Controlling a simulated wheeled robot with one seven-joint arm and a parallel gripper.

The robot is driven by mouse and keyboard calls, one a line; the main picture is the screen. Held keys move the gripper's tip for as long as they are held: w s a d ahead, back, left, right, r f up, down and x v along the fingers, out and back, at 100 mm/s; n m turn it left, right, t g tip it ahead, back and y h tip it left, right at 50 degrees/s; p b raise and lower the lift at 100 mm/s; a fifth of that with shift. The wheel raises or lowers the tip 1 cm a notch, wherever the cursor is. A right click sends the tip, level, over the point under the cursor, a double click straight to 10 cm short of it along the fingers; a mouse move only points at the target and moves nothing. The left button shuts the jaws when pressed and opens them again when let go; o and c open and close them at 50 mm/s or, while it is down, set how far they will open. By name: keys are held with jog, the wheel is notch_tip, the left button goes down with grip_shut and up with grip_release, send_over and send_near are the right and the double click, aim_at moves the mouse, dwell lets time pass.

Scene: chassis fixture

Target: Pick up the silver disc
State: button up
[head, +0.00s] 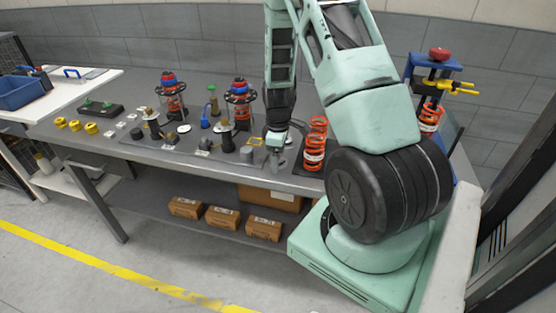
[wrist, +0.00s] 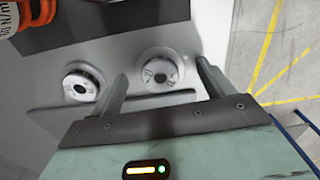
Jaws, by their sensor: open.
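Two round silver pieces with dark centre holes show in the wrist view. One silver disc (wrist: 160,70) lies between my two fingertips in the picture, with dark marks on its top face. The other silver disc (wrist: 82,83) lies to the left, outside the left finger. My gripper (wrist: 161,72) is open, one finger on each side of the nearer disc; I cannot tell the height gap or whether they touch. In the head view my gripper (head: 276,138) points down over the workbench (head: 185,159), left of an orange spring. Which small grey piece there is the disc is unclear.
The orange spring (head: 315,145) stands close on the right. Two shock-absorber assemblies (head: 239,105) and (head: 171,97) stand behind to the left. A blue press (head: 435,75) is at the far right. Cardboard boxes (head: 263,229) lie on the lower shelf.

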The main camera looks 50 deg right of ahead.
jog(key=c, duration=1.1)
jog(key=shift+r, duration=0.15)
